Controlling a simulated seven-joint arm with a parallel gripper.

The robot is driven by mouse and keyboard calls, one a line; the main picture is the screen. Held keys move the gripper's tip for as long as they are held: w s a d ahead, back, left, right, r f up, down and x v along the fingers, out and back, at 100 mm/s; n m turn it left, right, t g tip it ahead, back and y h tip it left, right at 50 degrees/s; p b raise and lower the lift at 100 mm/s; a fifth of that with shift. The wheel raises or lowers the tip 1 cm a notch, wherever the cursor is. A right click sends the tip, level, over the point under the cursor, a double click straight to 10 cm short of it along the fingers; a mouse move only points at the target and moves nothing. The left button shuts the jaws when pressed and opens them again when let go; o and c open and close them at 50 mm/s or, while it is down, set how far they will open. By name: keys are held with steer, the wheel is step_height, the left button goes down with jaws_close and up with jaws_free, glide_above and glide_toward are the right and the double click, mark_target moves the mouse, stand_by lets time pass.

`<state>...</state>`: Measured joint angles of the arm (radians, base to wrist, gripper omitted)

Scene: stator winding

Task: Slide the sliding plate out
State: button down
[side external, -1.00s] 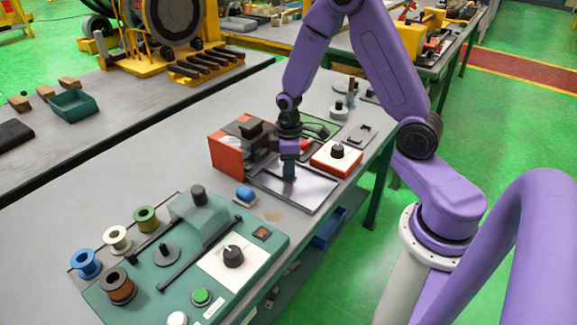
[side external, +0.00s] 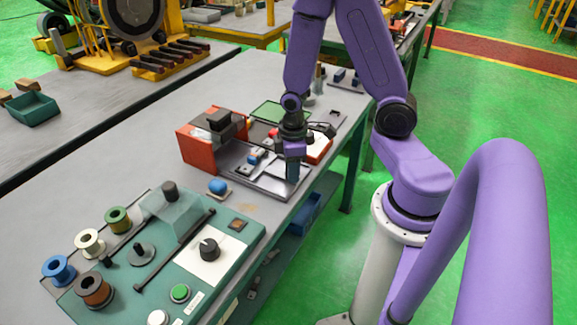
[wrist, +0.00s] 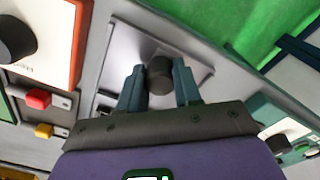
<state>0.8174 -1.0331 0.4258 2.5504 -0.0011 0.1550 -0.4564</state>
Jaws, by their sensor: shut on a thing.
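The sliding plate is a light grey metal sheet (wrist: 128,48) with a dark round knob (wrist: 160,75) standing on it. In the wrist view the two teal fingers of my gripper (side external: 292,180) sit on either side of the knob, shut on it. In the side view my gripper points down at the front right part of the grey plate and tray area (side external: 262,183). Small blue and pale parts (side external: 254,157) show behind the gripper. The knob is hidden behind the fingers there.
An orange-red box with a dark top (side external: 199,148) stands just left of the plate. A white-topped orange unit (side external: 319,146) is behind the gripper. The teal winding panel (side external: 165,250) with spools lies at the front. The bench edge and green floor are close on the right.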

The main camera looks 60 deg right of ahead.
steer(key=shift+s+d, duration=0.1)
steer(key=shift+s, duration=0.25)
steer(key=c, duration=0.8)
jaws_free()
steer(key=shift+w+r, duration=0.1)
steer(key=shift+w+r, duration=0.1)
steer(key=shift+r, duration=0.45)
step_height(320, 180, up, 16)
steer(key=shift+r, duration=0.1)
steer(key=s+a+n, duration=0.1)
steer(key=s+a, duration=0.2)
steer(key=s, duration=0.1)
steer(key=s+a+f+n, duration=0.1)
steer(key=s+a+n, duration=0.1)
steer(key=s+a, duration=0.2)
steer(key=s+a+n, duration=0.1)
steer(key=s+a, duration=0.2)
steer(key=s, duration=0.2)
steer(key=shift+s+a+f+n, duration=0.3)
steer(key=shift+s+f+n, duration=0.1)
